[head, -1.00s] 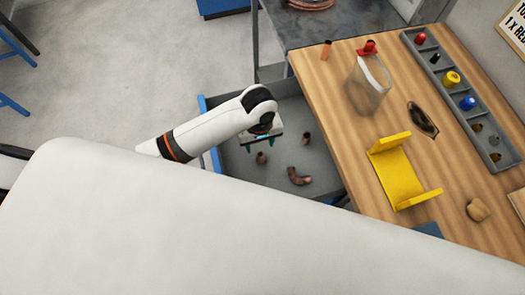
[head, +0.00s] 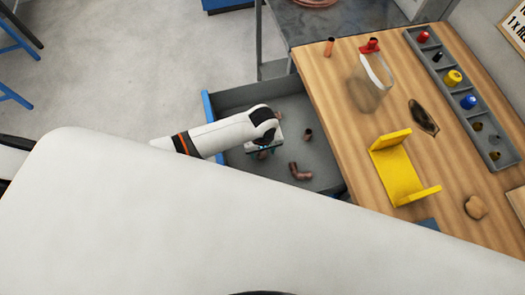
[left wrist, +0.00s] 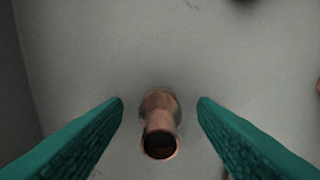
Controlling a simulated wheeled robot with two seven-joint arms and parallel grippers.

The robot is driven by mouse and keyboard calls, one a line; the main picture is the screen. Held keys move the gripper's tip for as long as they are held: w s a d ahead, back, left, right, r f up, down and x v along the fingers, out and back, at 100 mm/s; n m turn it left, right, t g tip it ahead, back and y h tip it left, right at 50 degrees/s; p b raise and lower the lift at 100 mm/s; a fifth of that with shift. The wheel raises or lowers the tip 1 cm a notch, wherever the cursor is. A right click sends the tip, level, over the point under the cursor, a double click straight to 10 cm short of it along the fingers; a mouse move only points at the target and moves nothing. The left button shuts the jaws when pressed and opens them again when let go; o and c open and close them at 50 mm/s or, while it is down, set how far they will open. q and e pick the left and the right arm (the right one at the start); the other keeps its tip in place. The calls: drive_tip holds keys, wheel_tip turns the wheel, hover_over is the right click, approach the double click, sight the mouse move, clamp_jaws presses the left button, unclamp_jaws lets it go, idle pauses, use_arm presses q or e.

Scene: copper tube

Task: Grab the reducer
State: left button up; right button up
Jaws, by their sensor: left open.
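The gripper is open and holds nothing. In the head view my left gripper (head: 264,149) is over the grey drawer (head: 245,98), and the arm mostly hides the reducer there. A copper elbow (head: 299,172) and another short copper piece (head: 308,135) lie in the drawer to the right. My right gripper is not in view.
The wooden bench top (head: 340,75) borders the drawer on the right. It carries a yellow bracket (head: 400,177), a clear container with a red top (head: 371,85) and a grey divided tray (head: 463,120).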

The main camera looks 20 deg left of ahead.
use_arm(q)
drive_tip(key=c, duration=1.1)
drive_tip(key=shift+r, duration=0.15)
